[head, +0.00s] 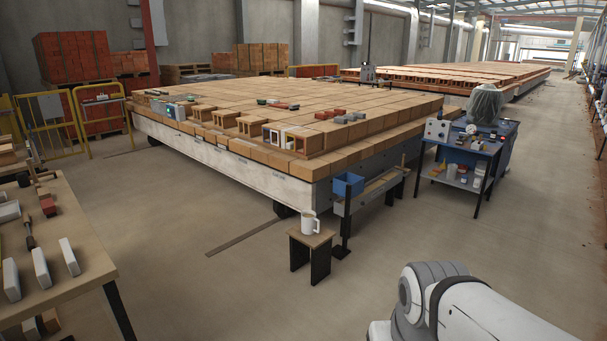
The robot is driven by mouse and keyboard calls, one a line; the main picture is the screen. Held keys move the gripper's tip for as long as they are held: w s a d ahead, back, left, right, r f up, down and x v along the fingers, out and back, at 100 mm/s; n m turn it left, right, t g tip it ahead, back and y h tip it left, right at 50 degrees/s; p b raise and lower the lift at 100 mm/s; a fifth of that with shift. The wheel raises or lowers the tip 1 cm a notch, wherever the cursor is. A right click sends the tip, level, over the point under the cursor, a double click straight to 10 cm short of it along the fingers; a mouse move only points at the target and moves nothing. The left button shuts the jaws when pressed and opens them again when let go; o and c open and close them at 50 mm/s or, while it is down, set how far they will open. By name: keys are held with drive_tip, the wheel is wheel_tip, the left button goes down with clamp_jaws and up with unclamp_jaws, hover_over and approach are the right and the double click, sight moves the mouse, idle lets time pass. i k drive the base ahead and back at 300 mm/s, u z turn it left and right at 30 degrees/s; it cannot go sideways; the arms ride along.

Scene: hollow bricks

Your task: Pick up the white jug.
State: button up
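A white jug (308,223) stands upright on a small stool (315,240) with a wooden top and dark legs, near the middle of the head view. Its handle appears to be on the right side. Part of my white and grey arm shows at the bottom right, well apart from the jug and nearer to the camera. My gripper is out of the picture, so its state does not show.
A wooden worktable (85,278) fills the lower left. A blue cart (463,168) stands at right. Open concrete floor (225,290) lies in front.

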sight(311, 224)
drive_tip(key=i, duration=2.1)
drive_tip(key=u, duration=0.5)
drive_tip(key=i, duration=1.5)
drive_tip(key=u, duration=0.3)
